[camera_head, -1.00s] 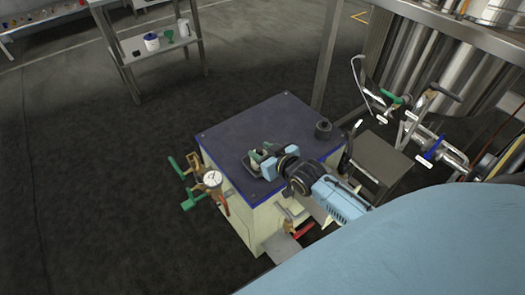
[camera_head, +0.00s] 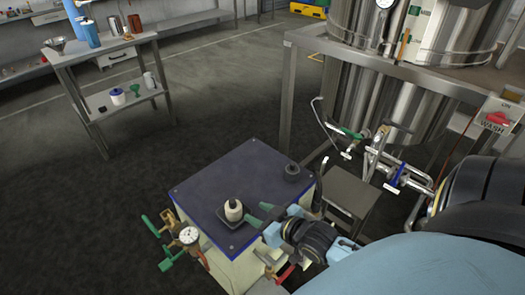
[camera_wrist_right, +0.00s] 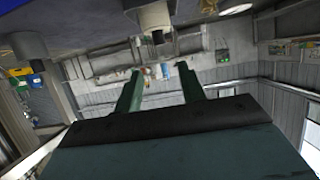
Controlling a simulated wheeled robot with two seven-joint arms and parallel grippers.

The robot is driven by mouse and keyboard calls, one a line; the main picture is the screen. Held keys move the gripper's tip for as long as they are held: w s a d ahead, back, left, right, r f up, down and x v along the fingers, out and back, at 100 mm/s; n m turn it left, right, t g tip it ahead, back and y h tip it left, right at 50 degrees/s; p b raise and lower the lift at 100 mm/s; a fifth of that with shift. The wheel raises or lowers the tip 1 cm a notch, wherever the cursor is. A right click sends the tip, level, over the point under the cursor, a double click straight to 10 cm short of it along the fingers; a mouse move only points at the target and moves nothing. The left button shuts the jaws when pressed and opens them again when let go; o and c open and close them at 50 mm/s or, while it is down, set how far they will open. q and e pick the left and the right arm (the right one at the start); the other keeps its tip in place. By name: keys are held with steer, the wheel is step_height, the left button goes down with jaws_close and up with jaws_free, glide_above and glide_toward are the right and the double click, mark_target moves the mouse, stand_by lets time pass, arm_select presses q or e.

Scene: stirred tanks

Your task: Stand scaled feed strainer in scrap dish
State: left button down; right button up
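The feed strainer (camera_head: 233,210), a short cream cylinder with a narrower top, stands upright in the small dark scrap dish (camera_head: 235,223) on the blue bench top. It also shows in the right wrist view (camera_wrist_right: 154,18), beyond the fingertips. My right gripper (camera_head: 261,213) is just right of the strainer, its green fingers apart. In the right wrist view the fingers (camera_wrist_right: 160,72) are spread with nothing between them. Any scale on the strainer is too small to tell. My left gripper is out of sight.
A dark round piece (camera_head: 292,172) stands at the bench's back right corner. A pressure gauge (camera_head: 189,236) and green-handled valves are at the bench's left side. The back left of the blue top (camera_head: 225,170) is clear. Steel tanks and pipework stand behind right.

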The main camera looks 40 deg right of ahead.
steer(key=shift+s+r, duration=0.15)
steer(key=shift+s, duration=0.3)
steer(key=s+d+f+g+h, duration=0.1)
steer(key=s+f+g, duration=0.35)
steer(key=f, duration=0.75)
steer(key=s+d+f+g+h, duration=0.1)
steer(key=s+f+g, duration=0.1)
steer(key=s+f, duration=0.75)
steer(key=s+a+f+n+g, duration=0.1)
steer(key=s+f+g, duration=0.4)
steer(key=s+f, duration=0.9)
steer(key=shift+s+f+n+g, duration=0.2)
steer(key=shift+s+n+g, duration=0.2)
steer(key=shift+n, duration=0.1)
steer(key=shift+s, duration=0.1)
